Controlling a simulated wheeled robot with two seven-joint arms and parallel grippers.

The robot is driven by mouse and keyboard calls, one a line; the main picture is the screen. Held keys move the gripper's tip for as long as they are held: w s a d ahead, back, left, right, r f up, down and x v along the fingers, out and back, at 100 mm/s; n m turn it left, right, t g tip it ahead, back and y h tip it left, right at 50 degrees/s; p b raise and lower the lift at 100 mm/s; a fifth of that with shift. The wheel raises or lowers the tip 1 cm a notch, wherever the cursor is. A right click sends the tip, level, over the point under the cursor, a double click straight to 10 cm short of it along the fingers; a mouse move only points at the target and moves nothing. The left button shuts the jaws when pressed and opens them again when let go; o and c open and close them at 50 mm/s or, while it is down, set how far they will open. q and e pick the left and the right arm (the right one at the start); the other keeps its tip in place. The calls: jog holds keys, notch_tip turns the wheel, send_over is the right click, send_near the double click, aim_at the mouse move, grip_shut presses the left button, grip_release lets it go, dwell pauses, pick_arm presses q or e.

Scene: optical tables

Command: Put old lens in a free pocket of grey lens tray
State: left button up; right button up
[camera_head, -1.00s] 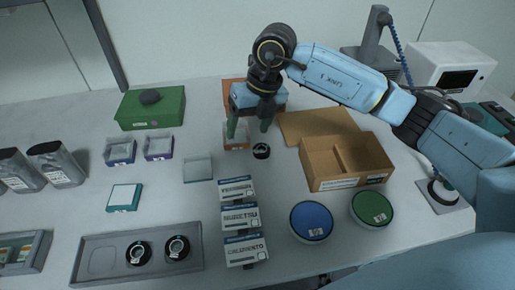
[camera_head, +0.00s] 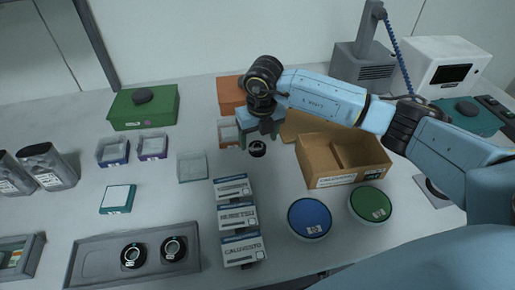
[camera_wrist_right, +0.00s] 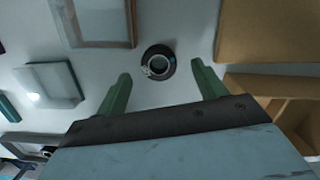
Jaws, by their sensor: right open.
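The old lens is a small black ring-mounted lens (camera_head: 257,148) that lies on the table left of the open cardboard box. In the right wrist view the lens (camera_wrist_right: 158,63) lies beyond and between the two green fingertips, not touched by them. My right gripper (camera_head: 259,137) is open and empty, above and just behind the lens; its fingers also show in the right wrist view (camera_wrist_right: 160,85). The grey lens tray (camera_head: 95,264) is at the front left. Two black lenses sit in its middle and right pockets; its left pocket is empty. My left gripper is not in view.
An open cardboard box (camera_head: 310,165) stands right of the lens. Three white labelled boxes (camera_head: 236,217) stand in a column between lens and tray. A blue round tin (camera_head: 310,217) and a green one (camera_head: 370,203) are at the front right. A glass-topped square case (camera_head: 192,168) lies to the left.

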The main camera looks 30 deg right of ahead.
aim_at(257, 149)
jog(key=shift+w+f, duration=0.2)
jog(key=shift+f, duration=1.2)
jog(key=c, duration=1.1)
jog(key=shift+c, duration=0.2)
jog(key=shift+r, duration=0.2)
